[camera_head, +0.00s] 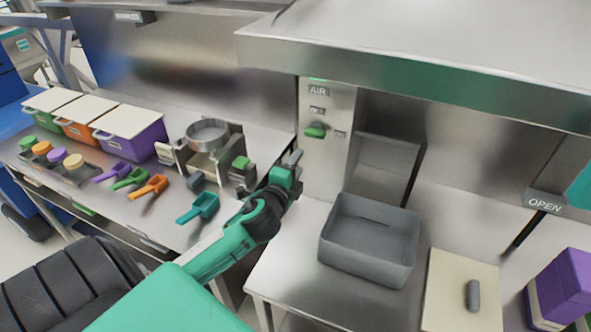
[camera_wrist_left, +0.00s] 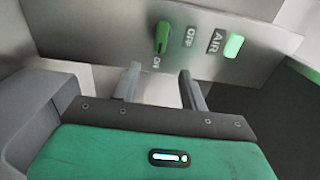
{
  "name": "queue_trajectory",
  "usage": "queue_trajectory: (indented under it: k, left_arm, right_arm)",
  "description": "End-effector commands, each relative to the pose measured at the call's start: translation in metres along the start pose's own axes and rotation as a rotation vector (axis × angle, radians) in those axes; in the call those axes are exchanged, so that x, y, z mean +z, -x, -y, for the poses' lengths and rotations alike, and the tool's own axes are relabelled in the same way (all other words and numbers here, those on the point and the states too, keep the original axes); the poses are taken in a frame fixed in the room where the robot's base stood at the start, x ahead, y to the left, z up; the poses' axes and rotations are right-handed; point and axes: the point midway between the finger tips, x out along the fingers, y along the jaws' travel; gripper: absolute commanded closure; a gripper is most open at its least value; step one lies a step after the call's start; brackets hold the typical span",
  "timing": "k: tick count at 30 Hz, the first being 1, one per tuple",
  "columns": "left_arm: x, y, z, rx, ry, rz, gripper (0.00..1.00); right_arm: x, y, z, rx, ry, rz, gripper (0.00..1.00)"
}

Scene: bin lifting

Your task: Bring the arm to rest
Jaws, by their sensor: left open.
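My left arm reaches in from the lower left in the head view. Its gripper (camera_head: 294,163) is open and empty, in front of the steel panel marked AIR (camera_head: 320,165). In the left wrist view, the two grey fingers (camera_wrist_left: 160,78) stand apart with nothing between them. The green switch (camera_wrist_left: 162,38) on the panel is just beyond the fingertips, beside the ON and OFF labels, with a gap visible between. The switch also shows in the head view (camera_head: 315,131). A green light (camera_wrist_left: 233,46) beside AIR is lit. My right gripper is not in view.
A grey bin (camera_head: 365,265) stands open on the right counter, beside a cream lid (camera_head: 445,310) with a grey handle. Purple boxes (camera_head: 565,285) sit far right. The left counter holds coloured bins (camera_head: 140,138), scoops (camera_head: 150,187) and a round pan (camera_head: 207,133). A steel hood (camera_head: 430,75) overhangs.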

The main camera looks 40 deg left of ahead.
Motion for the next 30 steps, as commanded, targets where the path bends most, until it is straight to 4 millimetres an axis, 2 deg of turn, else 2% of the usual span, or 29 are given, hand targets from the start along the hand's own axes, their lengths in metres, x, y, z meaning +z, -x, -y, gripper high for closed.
queue_trajectory:
  k: [18,21,23,26,27,30]
  left_arm:
    - [0.0,0.003,0.0,0.0,0.001,0.0,0.56]
    - [-0.002,0.01,-0.009,0.033,0.044,0.012,0.56]
    - [-0.003,0.02,-0.024,0.089,0.112,0.034,0.56]
    - [-0.01,0.055,-0.063,0.25,0.305,0.106,0.56]
    - [-0.015,0.074,-0.083,0.336,0.398,0.148,0.56]
    - [-0.029,0.128,-0.125,0.549,0.616,0.264,0.56]
  right_arm:
    - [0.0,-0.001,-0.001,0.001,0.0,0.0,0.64]
    - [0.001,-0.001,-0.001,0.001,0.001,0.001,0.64]
    - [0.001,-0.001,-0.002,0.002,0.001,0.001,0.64]
    - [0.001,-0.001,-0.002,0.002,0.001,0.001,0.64]
    - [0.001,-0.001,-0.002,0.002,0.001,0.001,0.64]
    - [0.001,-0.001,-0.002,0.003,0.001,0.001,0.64]
